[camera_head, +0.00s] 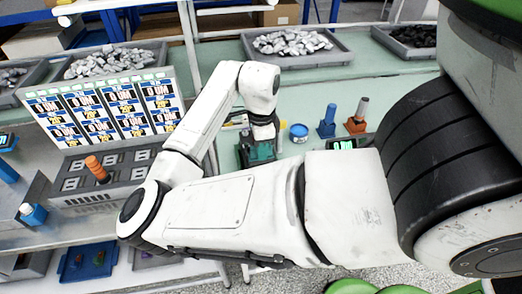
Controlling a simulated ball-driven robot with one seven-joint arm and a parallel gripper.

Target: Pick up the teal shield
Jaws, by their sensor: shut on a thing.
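A dark teal block, which looks like the teal shield (256,153), is at the end of my arm near the middle of the picture. My gripper (262,137) is directly over it, shut on it. The fingers are small and partly hidden by the wrist and the shield, so the exact grip does not show. I cannot tell whether the shield touches the pale green bench top (330,95) or is just above it.
A round blue tin (299,132), a blue tool (327,122) and an orange-based tool (357,117) stand right of my gripper. A panel of displays (105,108) and a grey box with an orange handle (97,168) are left. Trays of metal parts (297,46) line the back.

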